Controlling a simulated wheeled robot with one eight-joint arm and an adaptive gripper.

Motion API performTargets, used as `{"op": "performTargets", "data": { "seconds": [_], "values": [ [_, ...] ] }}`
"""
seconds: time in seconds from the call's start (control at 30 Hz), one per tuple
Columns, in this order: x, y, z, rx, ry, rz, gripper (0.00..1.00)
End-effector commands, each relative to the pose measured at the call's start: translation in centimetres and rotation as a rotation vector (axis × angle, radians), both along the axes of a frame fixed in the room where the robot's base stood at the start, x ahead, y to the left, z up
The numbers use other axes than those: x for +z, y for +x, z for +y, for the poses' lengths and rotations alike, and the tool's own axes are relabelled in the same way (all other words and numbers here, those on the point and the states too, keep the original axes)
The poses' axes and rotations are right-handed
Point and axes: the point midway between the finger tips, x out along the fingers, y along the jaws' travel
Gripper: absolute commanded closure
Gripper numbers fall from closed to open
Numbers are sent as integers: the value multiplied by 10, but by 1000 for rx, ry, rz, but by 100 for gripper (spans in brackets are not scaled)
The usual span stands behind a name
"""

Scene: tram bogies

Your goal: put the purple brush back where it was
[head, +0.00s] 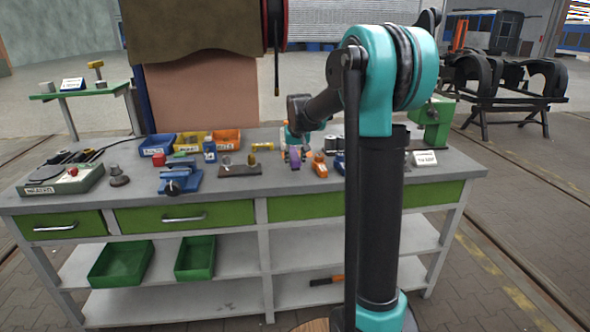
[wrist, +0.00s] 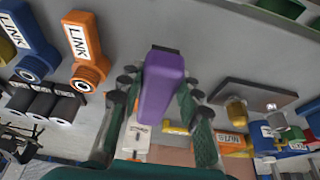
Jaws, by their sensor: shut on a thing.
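The purple brush (wrist: 162,88) is between the two fingers of my gripper (wrist: 160,82) in the wrist view, and the gripper is shut on it. Its dark end points away from the camera, over the grey bench top. In the head view the brush (head: 294,158) shows as a small purple shape under my gripper (head: 294,147), at the middle of the workbench. I cannot tell whether it touches the bench. My arm hides part of the bench to its right.
Orange link (head: 320,166) and blue link (head: 339,164) stand close right of the brush. A dark plate with small parts (head: 240,171) lies to its left. Blue (head: 157,145), yellow (head: 192,142) and orange (head: 226,139) bins and a blue vise (head: 180,178) are further left.

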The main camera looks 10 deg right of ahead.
Motion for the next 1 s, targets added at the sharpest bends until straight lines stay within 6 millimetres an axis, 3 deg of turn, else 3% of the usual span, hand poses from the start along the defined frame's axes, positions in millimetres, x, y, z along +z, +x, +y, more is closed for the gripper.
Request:
{"op": "performTargets", "data": {
  "seconds": [0.3,0.67,0.7,0.83,1.0],
  "values": [
    [-35,0,0,0,0,0,98],
    [-40,0,0,0,0,0,98],
    [-39,0,0,0,0,0,63],
    [-39,0,0,0,0,0,47],
    [-39,0,0,0,0,0,46]
  ]
}}
